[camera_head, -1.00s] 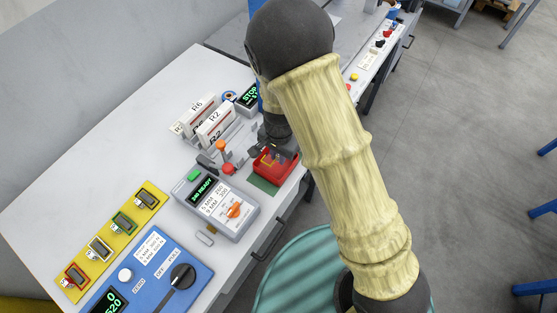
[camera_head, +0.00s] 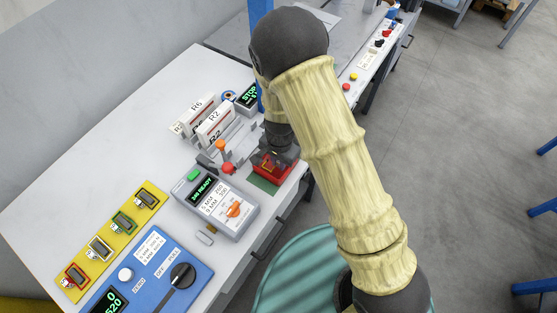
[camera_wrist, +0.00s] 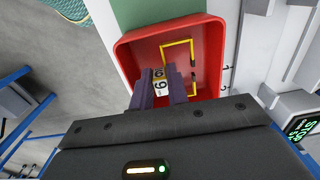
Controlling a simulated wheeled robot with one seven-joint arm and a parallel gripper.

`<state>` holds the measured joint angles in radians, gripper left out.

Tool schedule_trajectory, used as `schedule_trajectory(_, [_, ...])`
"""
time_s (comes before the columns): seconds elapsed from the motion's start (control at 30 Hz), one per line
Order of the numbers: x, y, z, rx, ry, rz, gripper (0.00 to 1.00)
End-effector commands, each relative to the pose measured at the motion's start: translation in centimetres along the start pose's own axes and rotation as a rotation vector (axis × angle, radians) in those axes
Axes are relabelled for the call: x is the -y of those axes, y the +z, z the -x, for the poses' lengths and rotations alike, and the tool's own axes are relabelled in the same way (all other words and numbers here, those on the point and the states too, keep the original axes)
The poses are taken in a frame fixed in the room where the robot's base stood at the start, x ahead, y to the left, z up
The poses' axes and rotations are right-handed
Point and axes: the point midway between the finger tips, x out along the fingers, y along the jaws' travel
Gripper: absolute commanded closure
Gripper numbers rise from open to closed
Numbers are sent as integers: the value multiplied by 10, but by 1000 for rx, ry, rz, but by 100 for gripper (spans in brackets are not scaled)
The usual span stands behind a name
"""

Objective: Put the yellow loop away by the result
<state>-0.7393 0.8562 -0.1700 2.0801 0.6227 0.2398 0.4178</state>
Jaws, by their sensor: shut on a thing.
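The yellow loop (camera_wrist: 178,44) shows in the wrist view as a thin, angular frame inside the outline of a red open bin (camera_wrist: 215,50). A white-and-yellow tag with black figures (camera_wrist: 160,84) sits between the fingers of my gripper (camera_wrist: 161,74), which are shut on it. The tag appears to belong to the loop, though the join is partly hidden. I cannot tell whether the loop touches the bin floor. In the head view my gripper (camera_head: 279,151) is down at the red bin (camera_head: 272,170), and the arm hides part of it.
A green mat (camera_head: 262,184) lies beside the bin. A grey tester with a lit screen (camera_head: 221,203), an orange-topped lever (camera_head: 221,146) and white R-marked boards (camera_head: 214,122) stand close by. A yellow strip with several coloured-frame units (camera_head: 112,241) and a blue panel (camera_head: 152,272) lie farther left.

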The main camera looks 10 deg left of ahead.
Motion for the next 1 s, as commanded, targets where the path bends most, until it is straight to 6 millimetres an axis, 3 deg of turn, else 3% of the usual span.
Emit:
schedule_trajectory(0.4, [0,0,-8,0,0,0,100])
schedule_trajectory(0.43, [0,0,-8,0,0,0,82])
schedule_trajectory(0.53, [0,0,-8,0,0,0,62])
schedule_trajectory(0.83, [0,1,-7,0,0,2,62])
schedule_trajectory(1.0, [1,0,7,-1,-1,2,62])
